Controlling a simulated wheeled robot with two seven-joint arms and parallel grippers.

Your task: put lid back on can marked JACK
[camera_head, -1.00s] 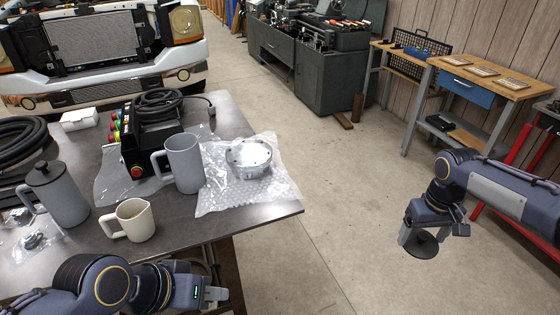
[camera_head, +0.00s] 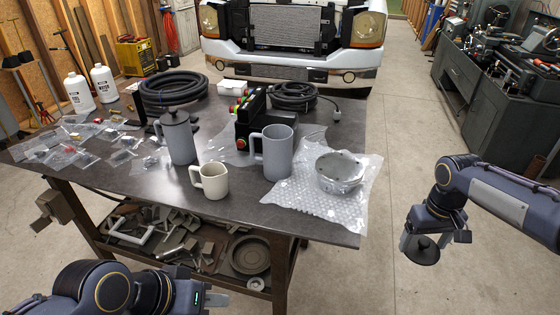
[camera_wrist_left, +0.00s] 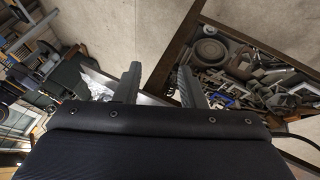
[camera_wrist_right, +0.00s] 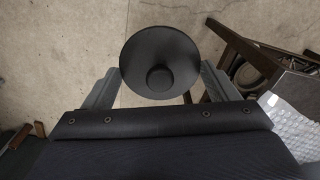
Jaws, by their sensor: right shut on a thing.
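A dark round lid (camera_head: 423,252) with a knob hangs in my right gripper (camera_head: 424,240), out over the floor right of the table. In the right wrist view the lid (camera_wrist_right: 150,48) sits between the two fingers. On the table (camera_head: 318,228) stands an open-topped grey can with a handle (camera_head: 278,155). A similar grey can (camera_head: 180,142) to its left wears a dark lid. No JACK marking is readable on either. My left gripper (camera_head: 208,298) is low in front of the table; in the left wrist view its fingers (camera_wrist_left: 157,80) are apart and empty.
A cream mug (camera_head: 213,182) stands between and in front of the cans. A round metal part (camera_head: 340,172) lies on bubble wrap (camera_head: 300,196) at the table's right end. A black box with buttons (camera_head: 247,118) stands behind. The floor right of the table is clear.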

